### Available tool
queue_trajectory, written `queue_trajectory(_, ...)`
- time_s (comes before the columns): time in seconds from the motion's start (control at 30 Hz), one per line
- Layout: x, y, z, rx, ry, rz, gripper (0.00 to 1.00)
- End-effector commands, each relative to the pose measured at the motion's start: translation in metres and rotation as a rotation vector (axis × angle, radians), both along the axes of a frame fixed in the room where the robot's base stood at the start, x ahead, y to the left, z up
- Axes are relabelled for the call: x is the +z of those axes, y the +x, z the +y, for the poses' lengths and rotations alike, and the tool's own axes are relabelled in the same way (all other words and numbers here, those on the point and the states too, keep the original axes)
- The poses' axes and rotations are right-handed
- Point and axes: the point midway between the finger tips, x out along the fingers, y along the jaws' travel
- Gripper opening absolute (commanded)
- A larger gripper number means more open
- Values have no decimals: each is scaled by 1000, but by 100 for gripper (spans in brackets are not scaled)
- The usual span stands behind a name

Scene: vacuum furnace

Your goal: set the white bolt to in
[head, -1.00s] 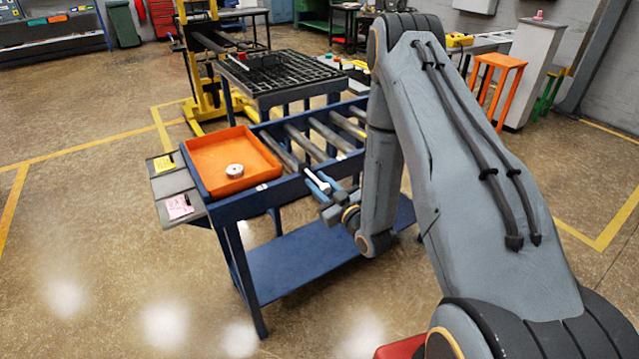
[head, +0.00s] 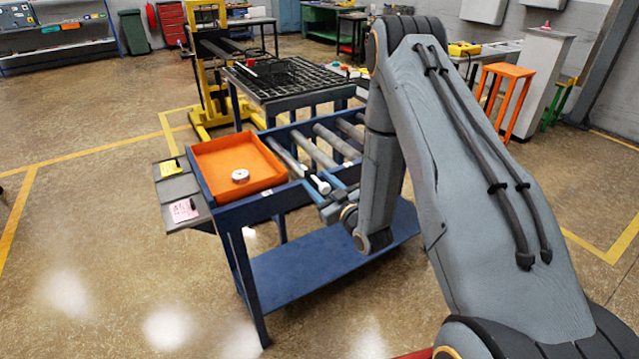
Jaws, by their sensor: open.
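The white bolt (head: 320,184) shows as a small white piece with a rounded end at the near rail of the blue roller table (head: 255,207), right of the orange tray. My gripper (head: 318,194) is at the bolt, low at the end of my grey arm. Its blue-grey fingers blend with the blue rail. It is open, and the bolt appears beside or between the fingers; I cannot tell whether they touch it. My wrist hides part of the rail there, and whether the bolt is in or out is too small to tell.
An orange tray (head: 204,152) with a white round part (head: 240,175) sits on the left of the roller table. Grey rollers (head: 318,148) run beside it. A black grid table (head: 300,88) stands behind. Floor at the front left is clear.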

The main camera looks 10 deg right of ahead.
Motion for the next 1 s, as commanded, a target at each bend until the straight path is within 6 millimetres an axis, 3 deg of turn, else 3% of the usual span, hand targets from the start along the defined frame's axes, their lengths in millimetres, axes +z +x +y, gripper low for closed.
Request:
queue_trajectory(0.17,-1,-13,-5,-1,0,1,45)
queue_trajectory(0.53,-2,-65,-23,-2,0,1,45)
queue_trajectory(0.9,0,-74,-24,-1,0,0,45)
queue_trajectory(1.0,0,-74,-24,-1,0,0,31)
